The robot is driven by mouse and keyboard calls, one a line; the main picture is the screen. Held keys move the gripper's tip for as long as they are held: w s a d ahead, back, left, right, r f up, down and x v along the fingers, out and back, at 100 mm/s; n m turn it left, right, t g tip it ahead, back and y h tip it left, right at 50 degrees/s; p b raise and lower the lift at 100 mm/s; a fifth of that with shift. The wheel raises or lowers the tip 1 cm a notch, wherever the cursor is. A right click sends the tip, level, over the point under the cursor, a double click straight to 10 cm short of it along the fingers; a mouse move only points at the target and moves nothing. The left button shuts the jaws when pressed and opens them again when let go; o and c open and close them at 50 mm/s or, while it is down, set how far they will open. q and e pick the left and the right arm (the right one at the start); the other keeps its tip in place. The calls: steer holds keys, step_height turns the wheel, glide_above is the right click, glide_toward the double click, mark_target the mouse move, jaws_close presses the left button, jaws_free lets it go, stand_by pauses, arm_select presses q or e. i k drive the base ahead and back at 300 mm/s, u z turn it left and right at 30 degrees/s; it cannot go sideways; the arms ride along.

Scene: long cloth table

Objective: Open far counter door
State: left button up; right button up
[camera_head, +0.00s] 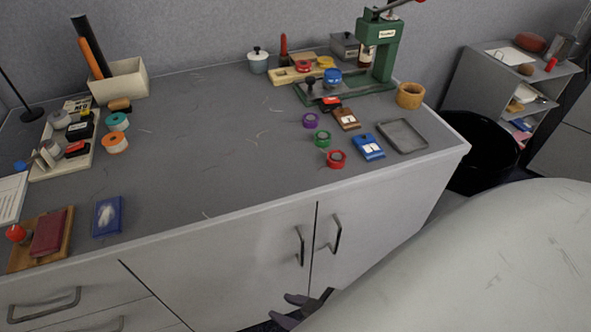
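The grey counter has two light doors below its top, side by side and closed. The left door (230,265) has a dark bar handle (299,246) near its right edge. The right door (385,220) has a dark bar handle (336,233) near its left edge. A narrow dark seam runs between them. My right gripper (287,309) shows at the bottom edge, below both handles and apart from them. Its two dark fingers are spread with nothing between them. My pale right arm hides the lower part of the right door. My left gripper is out of view.
Drawers with bar handles (45,305) are at the lower left. The countertop (200,150) holds tape rolls, a green press (380,50), a grey tray (402,136) and other small items. A black bin (482,160) and a grey shelf unit (480,75) stand at the right.

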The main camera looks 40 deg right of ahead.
mark_target(229, 279)
steer(key=z, duration=2.1)
steer(key=k, duration=1.25)
steer(key=u, duration=1.4)
steer(key=i, duration=0.5)
steer(key=z, duration=0.05)
